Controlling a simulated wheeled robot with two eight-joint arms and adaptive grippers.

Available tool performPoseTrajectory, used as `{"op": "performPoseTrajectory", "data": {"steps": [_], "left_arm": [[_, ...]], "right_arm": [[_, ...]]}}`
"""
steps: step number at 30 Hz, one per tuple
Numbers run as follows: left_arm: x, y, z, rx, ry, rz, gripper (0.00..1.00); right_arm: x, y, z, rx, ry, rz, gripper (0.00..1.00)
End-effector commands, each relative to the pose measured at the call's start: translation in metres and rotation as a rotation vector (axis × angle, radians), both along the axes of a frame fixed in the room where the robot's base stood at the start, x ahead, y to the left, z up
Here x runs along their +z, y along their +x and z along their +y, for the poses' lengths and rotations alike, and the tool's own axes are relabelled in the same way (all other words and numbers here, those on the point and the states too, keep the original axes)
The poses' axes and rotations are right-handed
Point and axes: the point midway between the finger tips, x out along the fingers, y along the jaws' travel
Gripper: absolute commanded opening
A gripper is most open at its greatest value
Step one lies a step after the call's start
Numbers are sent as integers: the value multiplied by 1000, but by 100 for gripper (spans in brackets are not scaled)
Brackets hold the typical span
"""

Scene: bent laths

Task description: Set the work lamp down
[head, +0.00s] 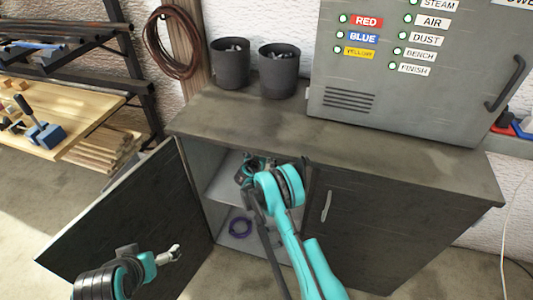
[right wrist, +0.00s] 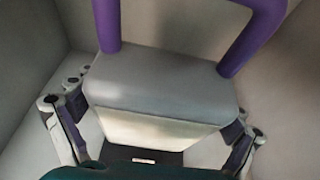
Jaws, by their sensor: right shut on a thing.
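The work lamp (right wrist: 165,85) shows in the right wrist view as a pale grey block with a lighter front face and a purple tubular handle (right wrist: 245,45). My right gripper (right wrist: 155,142) has a finger on each side of the lamp and is shut on it. In the head view my right gripper (head: 254,172) is inside the open cabinet (head: 230,95), around shelf height. The lamp is hidden there by my arm. I cannot tell whether it touches the shelf (head: 228,190). My left gripper (head: 172,253) is in front of the open door, its jaws too small to judge.
The open cabinet door (head: 125,205) stands out to the left; the right door (head: 365,220) is shut. Two dark bins (head: 280,72) and a grey panel box (head: 400,105) stand on top. A wooden bench (head: 55,120) is at left.

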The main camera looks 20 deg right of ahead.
Motion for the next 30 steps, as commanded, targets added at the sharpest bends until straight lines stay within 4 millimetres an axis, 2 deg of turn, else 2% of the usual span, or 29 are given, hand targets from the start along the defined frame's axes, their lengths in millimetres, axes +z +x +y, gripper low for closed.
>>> {"op": "performPoseTrajectory", "data": {"steps": [6,17,18,30], "left_arm": [[-17,0,0,0,0,0,100],[-16,0,0,0,0,0,100],[-16,0,0,0,0,0,100],[-15,0,0,0,0,0,100]], "right_arm": [[-30,0,0,1,-2,-1,34],[-32,0,0,2,-2,0,34],[-34,-1,0,0,0,0,99],[-31,-1,1,1,0,0,100]]}}
